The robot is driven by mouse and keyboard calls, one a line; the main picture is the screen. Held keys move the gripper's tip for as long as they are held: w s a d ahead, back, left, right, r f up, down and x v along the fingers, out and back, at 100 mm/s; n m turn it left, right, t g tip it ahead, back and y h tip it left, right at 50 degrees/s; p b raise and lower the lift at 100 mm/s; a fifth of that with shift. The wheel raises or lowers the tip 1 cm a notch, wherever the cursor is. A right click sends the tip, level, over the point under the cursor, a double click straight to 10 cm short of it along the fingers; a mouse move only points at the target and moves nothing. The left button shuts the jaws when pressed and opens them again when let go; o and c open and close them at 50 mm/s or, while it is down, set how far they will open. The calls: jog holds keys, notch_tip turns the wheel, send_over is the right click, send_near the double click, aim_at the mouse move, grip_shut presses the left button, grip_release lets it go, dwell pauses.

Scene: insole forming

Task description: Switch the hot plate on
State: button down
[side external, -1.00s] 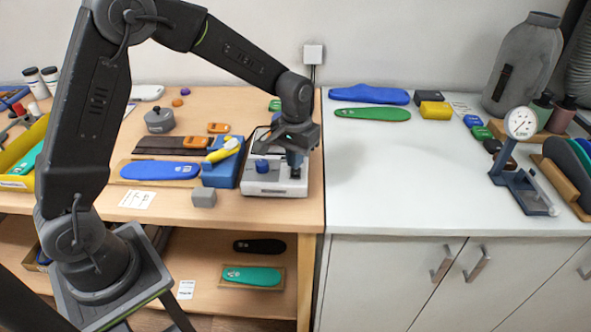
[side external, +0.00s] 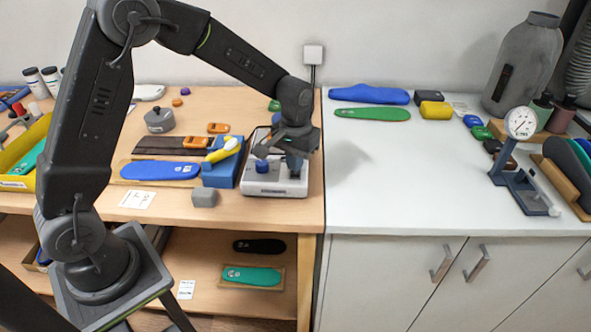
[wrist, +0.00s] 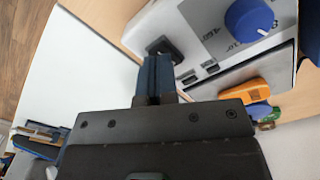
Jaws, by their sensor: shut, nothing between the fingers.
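The hot plate (side external: 275,187) is a white box near the right edge of the wooden bench. Its blue knob (side external: 262,166) is on the left of its top face. In the wrist view the white hot plate (wrist: 199,42) shows the blue knob (wrist: 248,18) beside a printed scale and a black switch (wrist: 163,47). Whether the switch is on cannot be told. My gripper (side external: 295,168) is over the right part of the hot plate, pointing down. In the wrist view my gripper's blue fingers (wrist: 155,72) are together and empty, their tips very near the switch; contact is unclear.
A blue block (side external: 222,172) with a yellow tool (side external: 223,150) on it stands just left of the hot plate. A grey cube (side external: 204,197) is near the bench's front edge. The white counter (side external: 400,170) to the right is largely clear near the hot plate.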

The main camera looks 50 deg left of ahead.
jog(key=shift+f, duration=0.85)
dwell(0.3)
jog(key=shift+r, duration=3.5)
jog(key=shift+s+r, duration=0.2)
jog(key=shift+r, duration=0.15)
jog(key=s+d+r+m+t, duration=0.1)
jog(key=s+r, duration=0.4)
jog(key=s, duration=0.6)
jog(key=s+r+m+t, duration=0.2)
jog(key=s+r+t, duration=0.2)
jog(key=s, duration=0.8)
jog(key=shift+s+d+r+t, duration=0.25)
jog(key=shift+d+r+t, duration=0.1)
jog(key=shift+r, duration=0.55)
